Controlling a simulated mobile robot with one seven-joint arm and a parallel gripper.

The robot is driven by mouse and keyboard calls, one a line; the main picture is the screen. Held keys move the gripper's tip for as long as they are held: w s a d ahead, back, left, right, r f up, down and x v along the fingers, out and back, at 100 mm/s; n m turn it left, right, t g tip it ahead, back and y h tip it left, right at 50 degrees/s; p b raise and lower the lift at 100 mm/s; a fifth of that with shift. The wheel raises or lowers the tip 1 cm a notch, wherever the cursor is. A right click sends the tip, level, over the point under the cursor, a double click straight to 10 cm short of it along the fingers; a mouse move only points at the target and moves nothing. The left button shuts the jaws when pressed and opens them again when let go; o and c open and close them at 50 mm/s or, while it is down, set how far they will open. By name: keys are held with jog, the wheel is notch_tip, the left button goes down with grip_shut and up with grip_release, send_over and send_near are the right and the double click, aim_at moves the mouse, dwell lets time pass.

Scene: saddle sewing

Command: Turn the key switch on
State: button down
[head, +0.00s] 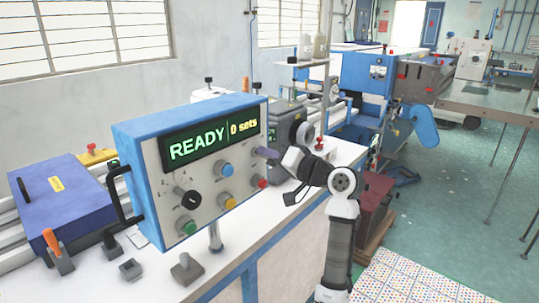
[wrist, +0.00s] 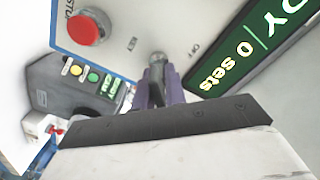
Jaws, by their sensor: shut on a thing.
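The key switch (wrist: 157,58) shows in the wrist view as a small grey metal piece on the white panel face, between the labels KEY and OFF. My gripper (wrist: 160,82), with purple fingers, is shut on it. The box display (head: 210,141) is lit and reads READY, 0 sets.
A red button (head: 262,183) sits below my gripper; it also shows in the wrist view (wrist: 86,28). A black knob (head: 190,199) and blue, yellow and green buttons share the panel. A grey machine (head: 287,130) stands close behind the box. Open floor lies at right.

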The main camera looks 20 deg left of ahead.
jog(key=c, duration=1.6)
grip_release()
jog(key=shift+o, duration=0.2)
jog(key=shift+d, duration=0.1)
jog(key=b+v, duration=0.4)
jog(key=v, duration=0.9)
jog(key=shift+d, duration=0.35)
jog(key=shift+s, duration=0.1)
